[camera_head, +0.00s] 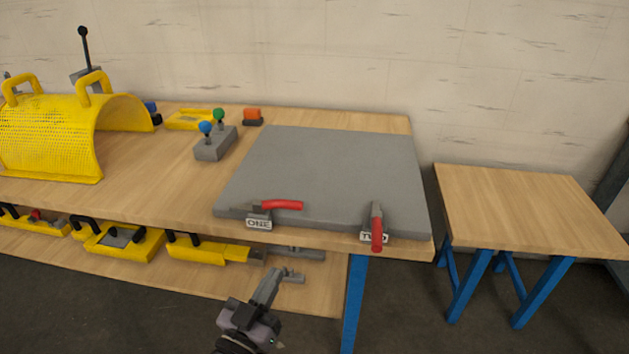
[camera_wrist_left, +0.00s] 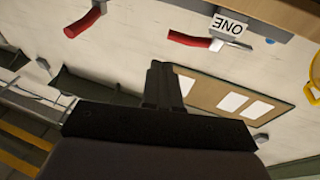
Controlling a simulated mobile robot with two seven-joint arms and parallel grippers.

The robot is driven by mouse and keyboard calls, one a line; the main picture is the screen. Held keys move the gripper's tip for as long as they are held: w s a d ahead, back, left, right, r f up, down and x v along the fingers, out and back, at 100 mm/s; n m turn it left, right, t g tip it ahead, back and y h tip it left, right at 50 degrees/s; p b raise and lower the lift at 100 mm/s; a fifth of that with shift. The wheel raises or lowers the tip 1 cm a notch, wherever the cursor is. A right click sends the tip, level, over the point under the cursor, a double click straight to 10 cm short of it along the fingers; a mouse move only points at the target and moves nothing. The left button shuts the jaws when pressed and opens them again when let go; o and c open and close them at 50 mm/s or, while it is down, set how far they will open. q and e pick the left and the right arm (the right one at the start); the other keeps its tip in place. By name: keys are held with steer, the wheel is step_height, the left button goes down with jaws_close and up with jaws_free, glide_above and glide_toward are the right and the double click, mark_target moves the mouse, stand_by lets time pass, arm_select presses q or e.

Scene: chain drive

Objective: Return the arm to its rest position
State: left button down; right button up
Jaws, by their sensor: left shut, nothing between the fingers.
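My left gripper (camera_head: 268,288) is low in front of the workbench in the head view, below the front edge of the top. Its fingers are together with nothing between them. They also show in the left wrist view (camera_wrist_left: 161,82), pointing away from the camera. The grey plate (camera_head: 330,170) lies on the right part of the bench top. A clamp with a red handle and the label ONE (camera_head: 259,222) sits at its front edge, with the handle lying sideways. A second red-handled clamp (camera_head: 376,228), labelled TWO, has its handle pointing toward me. My right gripper is not in view.
A yellow perforated guard (camera_head: 50,140) stands on the bench at left. A grey block with blue and green knobs (camera_head: 215,144) is behind the plate's left side. Yellow trays (camera_head: 120,243) lie on the lower shelf (camera_head: 200,283). A small table (camera_head: 530,210) stands at right.

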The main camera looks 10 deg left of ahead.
arm_select(q)
steer(key=s+a+f+g+y+p, duration=0.1)
steer(key=s+a+f+g, duration=0.2)
steer(key=s, duration=0.5)
steer(key=s+a+f+g+y+p, duration=0.2)
steer(key=s+a+f+g, duration=0.2)
steer(key=s+f+g, duration=0.2)
steer(key=s+f, duration=0.2)
steer(key=s, duration=0.1)
steer(key=shift+n, duration=0.4)
steer(key=shift+a, duration=0.1)
